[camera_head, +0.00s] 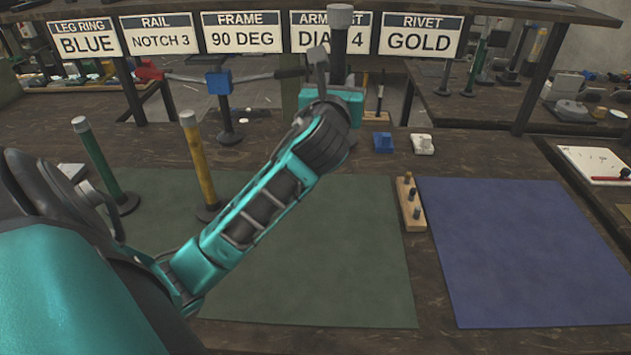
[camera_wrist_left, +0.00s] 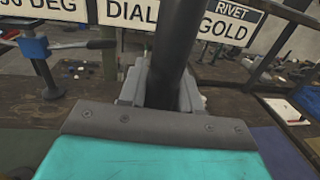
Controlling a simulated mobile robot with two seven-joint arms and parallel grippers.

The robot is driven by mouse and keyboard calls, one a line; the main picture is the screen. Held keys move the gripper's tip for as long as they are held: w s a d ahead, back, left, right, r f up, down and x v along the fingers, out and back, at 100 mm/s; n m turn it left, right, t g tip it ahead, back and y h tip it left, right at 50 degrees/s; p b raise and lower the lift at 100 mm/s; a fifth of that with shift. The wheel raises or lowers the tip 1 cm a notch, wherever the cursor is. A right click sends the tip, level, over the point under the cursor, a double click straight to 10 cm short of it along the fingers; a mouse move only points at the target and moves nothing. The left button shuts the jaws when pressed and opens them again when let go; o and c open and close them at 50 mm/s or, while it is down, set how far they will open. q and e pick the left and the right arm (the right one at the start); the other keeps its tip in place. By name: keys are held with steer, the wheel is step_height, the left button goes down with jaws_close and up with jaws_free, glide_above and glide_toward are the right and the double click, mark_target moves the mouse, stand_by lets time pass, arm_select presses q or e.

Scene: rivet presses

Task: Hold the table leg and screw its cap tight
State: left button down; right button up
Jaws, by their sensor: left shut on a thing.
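The table leg is a dark, roughly upright post (camera_head: 338,65) behind my left wrist in the head view. A grey cap (camera_head: 340,16) sits at its top, in front of the signs; I cannot tell how tight it is. In the left wrist view the dark leg (camera_wrist_left: 178,50) rises between the grey fingers of my left gripper (camera_wrist_left: 160,92), which is shut on it. The cap is out of that view. My right gripper is not in view.
A green post (camera_head: 97,160) and a yellow post (camera_head: 198,160) stand at left. A blue press (camera_head: 218,82) is behind. A peg block (camera_head: 408,205) lies between the green mat (camera_head: 350,270) and the clear blue mat (camera_head: 520,250). Small blue (camera_head: 383,142) and white (camera_head: 422,144) blocks lie behind.

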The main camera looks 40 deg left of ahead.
arm_select(q)
steer(key=a, duration=0.1)
steer(key=s+a+n+g+y, duration=0.1)
steer(key=a+y, duration=0.1)
steer(key=a, duration=0.1)
steer(key=shift+s+f+n, duration=0.1)
steer(key=shift+s+n, duration=0.2)
steer(key=shift+n, duration=0.1)
step_height(320, 180, down, 14)
steer(key=b, duration=0.5)
steer(key=shift+f, duration=0.15)
steer(key=shift+d, duration=0.1)
